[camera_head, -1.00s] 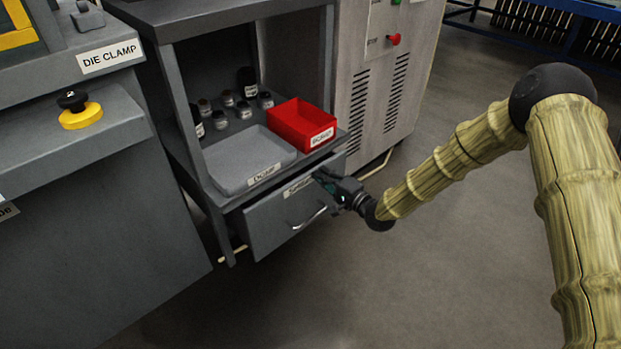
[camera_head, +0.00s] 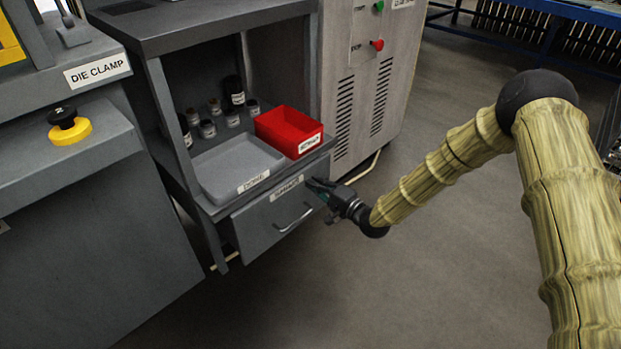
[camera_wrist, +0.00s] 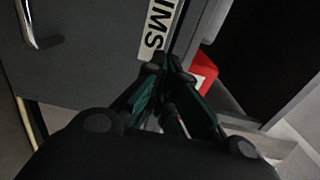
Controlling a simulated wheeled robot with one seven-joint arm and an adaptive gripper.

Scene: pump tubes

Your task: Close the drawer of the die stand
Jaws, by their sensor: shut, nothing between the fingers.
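The die stand (camera_head: 214,212) is a dark grey open cabinet. Its grey drawer (camera_head: 262,229) sits under the shelf, with a white label and a metal handle (camera_head: 294,217). The drawer front appears to stand slightly proud of the stand; the exact gap is hard to tell. My gripper (camera_head: 315,185) is shut and empty at the drawer's upper right corner, to the right of the label. In the wrist view, the shut fingertips (camera_wrist: 165,65) are by the drawer front (camera_wrist: 90,65), just below the "SHIMS" label (camera_wrist: 158,25). Contact cannot be told.
A grey tray (camera_head: 236,163) and a red bin (camera_head: 288,131) stand on the shelf above, with several small jars behind. A grey vented cabinet (camera_head: 365,95) stands at the right. The die clamp bench (camera_head: 85,180) stands at the left. Floor in front is clear.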

